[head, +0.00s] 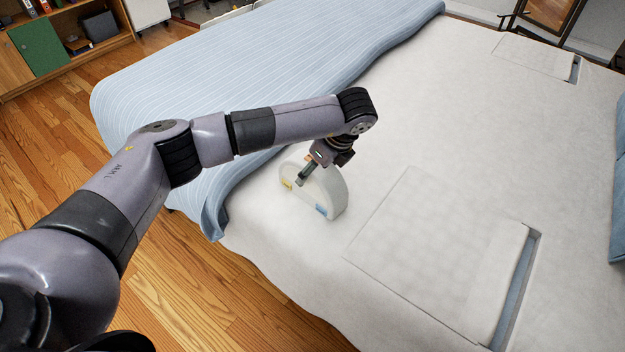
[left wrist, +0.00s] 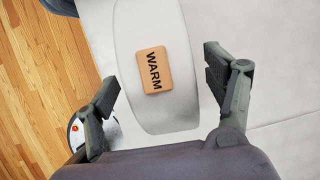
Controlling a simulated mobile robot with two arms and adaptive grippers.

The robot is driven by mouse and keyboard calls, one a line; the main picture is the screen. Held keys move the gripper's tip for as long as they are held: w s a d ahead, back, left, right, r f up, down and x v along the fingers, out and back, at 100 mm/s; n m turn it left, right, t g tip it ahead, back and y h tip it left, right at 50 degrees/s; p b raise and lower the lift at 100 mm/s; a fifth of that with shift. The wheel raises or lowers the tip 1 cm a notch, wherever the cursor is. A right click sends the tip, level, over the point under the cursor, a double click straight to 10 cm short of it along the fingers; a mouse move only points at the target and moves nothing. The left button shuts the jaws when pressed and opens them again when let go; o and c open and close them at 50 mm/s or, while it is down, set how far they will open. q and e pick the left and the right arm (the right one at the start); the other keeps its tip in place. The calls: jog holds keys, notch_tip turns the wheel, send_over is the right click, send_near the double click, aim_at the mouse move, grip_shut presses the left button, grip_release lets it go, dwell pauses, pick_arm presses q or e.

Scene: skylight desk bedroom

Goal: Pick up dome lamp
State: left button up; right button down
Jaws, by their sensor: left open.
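The dome lamp (head: 328,196) is a white half-round piece standing on the bed, with a small yellow patch and a blue patch low on its face. My left gripper (head: 304,176) is at the lamp's upper part, coming down from above. In the left wrist view, the lamp (left wrist: 162,118) shows its white curved top with an orange label reading WARM. The left gripper's fingers (left wrist: 163,82) are open, one on each side of the lamp, with gaps between them and it. My right gripper is not in view.
The white bed sheet (head: 410,110) has free room around the lamp. A flat white square panel (head: 430,235) lies to its right. A blue striped blanket (head: 240,75) covers the bed's left part. Wooden floor (head: 200,280) lies beyond the bed's edge.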

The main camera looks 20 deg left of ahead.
pick_arm(q)
jog(key=shift+x, duration=1.1)
jog(key=c, duration=1.7)
jog(key=shift+w+r, duration=0.1)
jog(key=shift+c, duration=0.6)
